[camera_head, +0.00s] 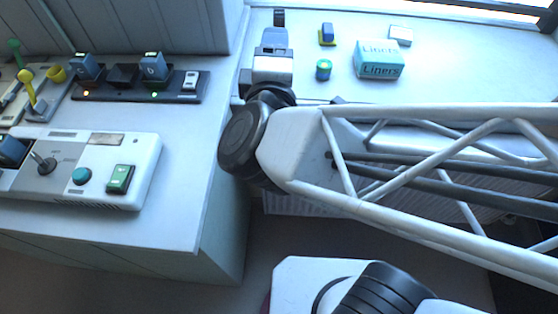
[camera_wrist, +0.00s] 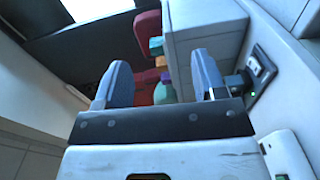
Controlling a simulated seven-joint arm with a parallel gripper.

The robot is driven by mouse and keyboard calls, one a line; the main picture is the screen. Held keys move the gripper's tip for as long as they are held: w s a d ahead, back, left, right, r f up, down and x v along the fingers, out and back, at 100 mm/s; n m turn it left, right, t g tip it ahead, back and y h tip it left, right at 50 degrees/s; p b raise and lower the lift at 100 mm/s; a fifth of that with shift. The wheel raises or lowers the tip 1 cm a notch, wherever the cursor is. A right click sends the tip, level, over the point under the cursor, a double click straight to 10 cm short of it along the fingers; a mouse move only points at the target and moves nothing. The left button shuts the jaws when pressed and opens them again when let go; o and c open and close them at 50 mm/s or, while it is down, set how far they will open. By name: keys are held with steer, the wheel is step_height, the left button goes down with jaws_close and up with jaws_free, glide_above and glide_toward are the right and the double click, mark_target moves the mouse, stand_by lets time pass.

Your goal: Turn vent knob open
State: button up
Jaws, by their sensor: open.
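A white control panel (camera_head: 135,150) lies on the left counter in the head view. It carries a round teal knob (camera_head: 82,176), a green rocker switch (camera_head: 120,179) and a small dark lever (camera_head: 43,162). I cannot tell for sure which of these is the vent knob. My gripper (camera_wrist: 160,60) is open in the wrist view, with nothing between its two blue-grey fingers. In the head view my wrist reaches over the far counter, well to the right of the panel and apart from it.
A black strip of charger units (camera_head: 140,97) stands behind the panel, with yellow levers (camera_head: 34,92) to its left. A Liners box (camera_head: 378,59), a green-blue can (camera_head: 323,69) and small boxes (camera_head: 327,34) stand on the far counter. Red and coloured items (camera_wrist: 160,70) show beyond my fingers.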

steer(key=shift+s+d+f, duration=0.1)
steer(key=shift+s, duration=0.1)
step_height(320, 180, down, 44)
steer(key=shift+f, duration=0.2)
stand_by(0.5)
steer(key=shift+w, duration=0.2)
stand_by(0.3)
steer(key=shift+w, duration=3.7)
steer(key=c, duration=0.9)
